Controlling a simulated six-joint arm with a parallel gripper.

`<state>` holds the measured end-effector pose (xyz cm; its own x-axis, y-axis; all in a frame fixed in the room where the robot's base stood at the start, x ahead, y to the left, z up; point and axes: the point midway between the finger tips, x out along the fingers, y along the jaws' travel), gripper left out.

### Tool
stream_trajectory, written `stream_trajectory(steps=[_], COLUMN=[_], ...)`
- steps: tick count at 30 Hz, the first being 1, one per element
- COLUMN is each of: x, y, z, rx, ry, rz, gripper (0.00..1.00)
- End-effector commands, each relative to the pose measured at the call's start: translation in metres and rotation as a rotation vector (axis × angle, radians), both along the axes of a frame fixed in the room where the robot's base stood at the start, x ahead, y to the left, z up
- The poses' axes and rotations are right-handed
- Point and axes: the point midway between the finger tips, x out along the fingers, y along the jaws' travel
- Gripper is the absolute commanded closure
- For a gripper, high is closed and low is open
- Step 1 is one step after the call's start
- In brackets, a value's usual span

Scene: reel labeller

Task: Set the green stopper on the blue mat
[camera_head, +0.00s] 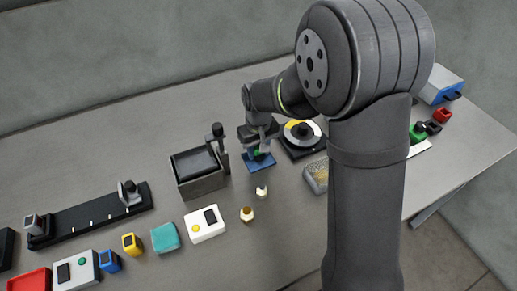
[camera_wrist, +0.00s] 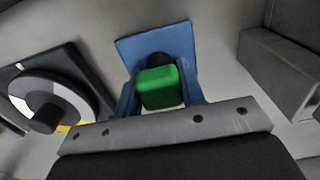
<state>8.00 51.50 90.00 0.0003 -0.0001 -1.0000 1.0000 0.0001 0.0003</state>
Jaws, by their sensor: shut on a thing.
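The green stopper (camera_wrist: 158,88) is between the fingers of my gripper (camera_wrist: 160,92) in the wrist view. My gripper is shut on it. The blue mat (camera_wrist: 150,44) lies directly below and around the stopper in that view. In the head view, the blue mat (camera_head: 259,163) is on the table, with my gripper (camera_head: 258,151) just over it. Only a little of the green stopper (camera_head: 257,154) shows there between the fingers. I cannot tell whether the stopper touches the mat.
A reel disc on a dark base (camera_head: 301,134) is close to the right of the mat. A grey open box (camera_head: 198,181) with a dark post stands to its left. Small bottles (camera_head: 261,192) and a white button box (camera_head: 205,224) are in front. Bare table lies behind the mat.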

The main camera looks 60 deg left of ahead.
Motion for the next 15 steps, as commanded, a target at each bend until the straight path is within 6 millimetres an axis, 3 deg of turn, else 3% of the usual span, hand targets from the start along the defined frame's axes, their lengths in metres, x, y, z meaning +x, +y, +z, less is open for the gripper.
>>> stream_trajectory(steps=[1, 2, 5, 15], x=[0.0000, 0.0000, 0.0000, 0.0001], y=[-0.0003, -0.0003, -0.0002, 0.0000], z=[-0.0020, -0.0023, -0.0019, 0.0012], rx=[-0.001, -0.001, -0.001, 0.000], ry=[0.000, 0.000, 0.000, 0.000], rz=[0.000, 0.000, 0.000, 0.000], gripper=[0.86, 0.62, 0.42, 0.42])
